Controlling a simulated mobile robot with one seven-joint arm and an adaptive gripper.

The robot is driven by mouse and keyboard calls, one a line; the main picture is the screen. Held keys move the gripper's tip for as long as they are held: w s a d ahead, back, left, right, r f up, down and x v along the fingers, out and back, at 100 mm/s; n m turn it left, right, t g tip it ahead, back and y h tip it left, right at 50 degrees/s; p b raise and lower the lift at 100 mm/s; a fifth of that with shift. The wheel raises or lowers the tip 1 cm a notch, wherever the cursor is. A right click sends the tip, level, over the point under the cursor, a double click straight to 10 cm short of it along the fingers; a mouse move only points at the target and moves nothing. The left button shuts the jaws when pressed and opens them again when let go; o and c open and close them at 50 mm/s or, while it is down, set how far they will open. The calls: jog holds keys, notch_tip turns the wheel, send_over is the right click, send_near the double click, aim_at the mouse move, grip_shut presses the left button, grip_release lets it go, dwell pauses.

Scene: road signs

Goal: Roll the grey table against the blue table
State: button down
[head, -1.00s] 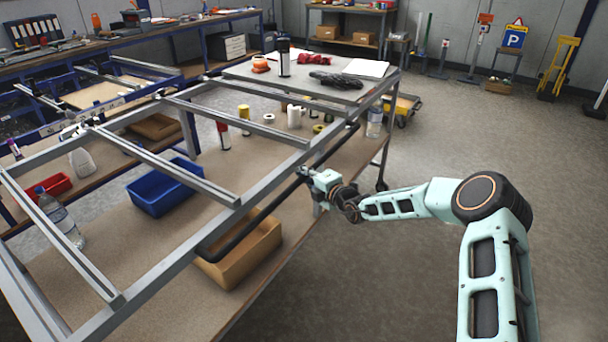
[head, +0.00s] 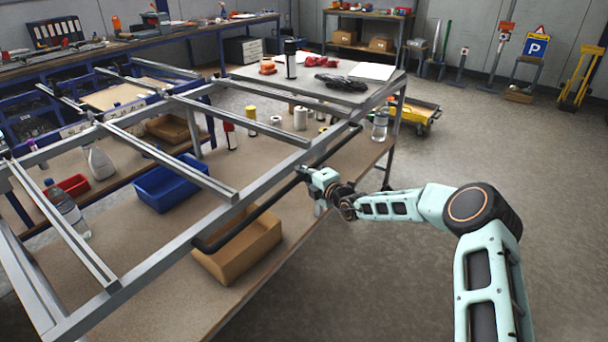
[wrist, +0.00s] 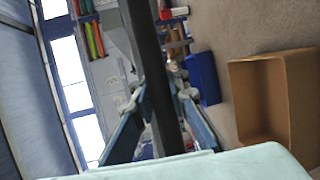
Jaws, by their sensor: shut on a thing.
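The grey table (head: 240,120) has an open top frame of grey metal rails, a grey board at its far end and a brown lower shelf. A black push handle (head: 250,213) runs along its near side. My gripper (head: 308,175) is shut on this handle near its middle. In the wrist view my gripper (wrist: 163,92) has its fingers on either side of the dark handle bar (wrist: 150,40). The blue table (head: 125,100) stands just beyond the grey table, at the left. The grey rails overlap it in the picture, so I cannot tell whether the two touch.
The grey table's shelf carries a blue bin (head: 170,188), a cardboard box (head: 240,250) and bottles. A cable and a black canister (head: 290,58) are on its board. A long workbench (head: 200,30) lines the back wall. A yellow cart (head: 420,112) stands beyond. The floor at right is clear.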

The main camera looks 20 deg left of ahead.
jog(key=shift+s+a+r, duration=0.1)
jog(key=shift+s+a, duration=0.05)
jog(key=shift+a, duration=0.15)
jog(key=c, duration=2)
grip_release()
jog(key=shift+s+r, duration=0.15)
jog(key=shift+c, duration=0.2)
jog(key=shift+o, duration=1)
jog(key=shift+d, duration=0.2)
jog(key=shift+d, duration=0.1)
jog(key=v, duration=1.1)
jog(key=shift+s+d, duration=0.2)
jog(key=shift+d, duration=0.1)
